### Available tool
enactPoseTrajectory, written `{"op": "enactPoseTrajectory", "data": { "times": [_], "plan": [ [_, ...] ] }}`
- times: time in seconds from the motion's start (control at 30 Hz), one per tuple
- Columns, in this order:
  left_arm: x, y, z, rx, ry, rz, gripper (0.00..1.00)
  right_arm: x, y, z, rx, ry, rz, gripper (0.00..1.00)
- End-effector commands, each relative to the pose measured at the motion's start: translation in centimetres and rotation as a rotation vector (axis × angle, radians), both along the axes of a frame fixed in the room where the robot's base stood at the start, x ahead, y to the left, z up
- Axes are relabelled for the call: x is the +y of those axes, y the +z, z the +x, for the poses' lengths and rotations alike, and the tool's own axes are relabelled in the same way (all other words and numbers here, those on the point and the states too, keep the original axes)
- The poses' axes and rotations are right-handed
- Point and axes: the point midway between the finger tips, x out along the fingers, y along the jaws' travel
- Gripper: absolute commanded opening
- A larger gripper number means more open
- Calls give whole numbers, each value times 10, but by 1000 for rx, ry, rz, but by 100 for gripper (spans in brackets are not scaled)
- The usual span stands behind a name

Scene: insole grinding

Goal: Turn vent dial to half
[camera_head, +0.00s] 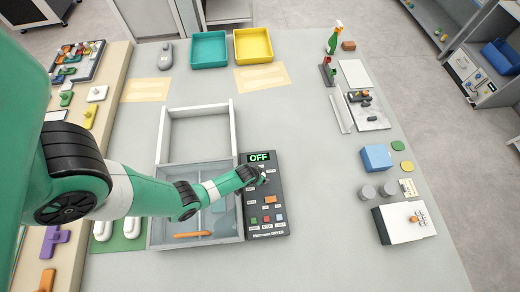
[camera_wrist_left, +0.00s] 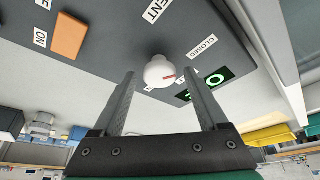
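The vent dial (camera_wrist_left: 159,72) is a round white knob with a short red mark, on the dark dryer control panel (camera_head: 267,215). In the left wrist view it sits between the fingers of my left gripper (camera_wrist_left: 160,92), beyond their tips or level with them. The fingers are spread, with a gap on both sides of the knob. The red mark lies towards the right of the knob; a CLOSED label (camera_wrist_left: 201,46) is nearby. In the head view my left gripper (camera_head: 262,177) is over the upper panel and mostly hides the dial. My right gripper is not in view.
The panel's green display (camera_head: 259,157) reads OFF. An orange switch (camera_wrist_left: 69,35) is beside the dial. A clear-lidded dryer box (camera_head: 196,160) stands left of the panel. Grey table is clear to the panel's right, before a blue box (camera_head: 376,157).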

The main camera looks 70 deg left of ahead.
Motion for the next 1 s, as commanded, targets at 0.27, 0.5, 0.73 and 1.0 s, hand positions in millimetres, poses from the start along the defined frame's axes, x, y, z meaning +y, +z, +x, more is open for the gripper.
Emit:
{"op": "enactPoseTrajectory", "data": {
  "times": [0.27,0.5,0.73,1.0],
  "plan": [
    [0,0,0,0,0,0,23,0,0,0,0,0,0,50],
    [0,0,0,1,-1,0,0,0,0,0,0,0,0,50],
    [0,0,-1,1,-37,-1,0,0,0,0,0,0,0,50],
    [2,0,-2,0,-183,-1,0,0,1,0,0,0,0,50]
  ]
}}
